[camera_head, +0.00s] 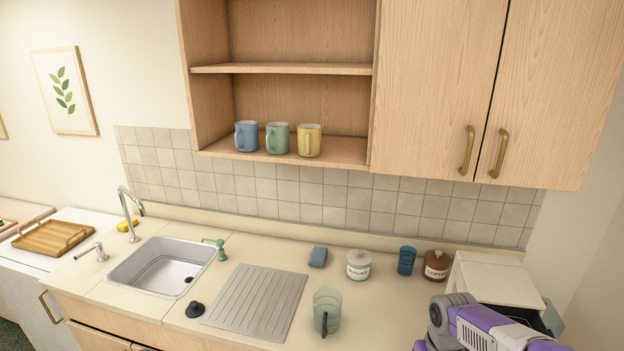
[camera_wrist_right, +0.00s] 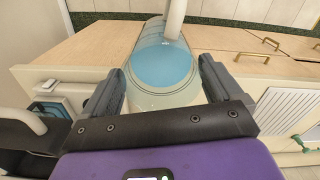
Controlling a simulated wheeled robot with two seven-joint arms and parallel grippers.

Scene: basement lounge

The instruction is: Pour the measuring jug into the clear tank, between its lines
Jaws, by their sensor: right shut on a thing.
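My right gripper (camera_wrist_right: 166,95) is shut on a clear round container (camera_wrist_right: 165,98), its fingers on either side of the wall. It holds blue liquid and looks like the measuring jug. A pale greenish jug (camera_head: 327,304) with a dark handle stands on the counter. My left gripper is not in view.
A grooved drainer (camera_head: 256,302), a black plug (camera_head: 195,310) and a sink (camera_head: 160,265) lie to the left. A sugar jar (camera_head: 358,265), blue tumbler (camera_head: 406,260) and coffee jar (camera_head: 435,264) stand along the back. Counter between jug and arm is clear.

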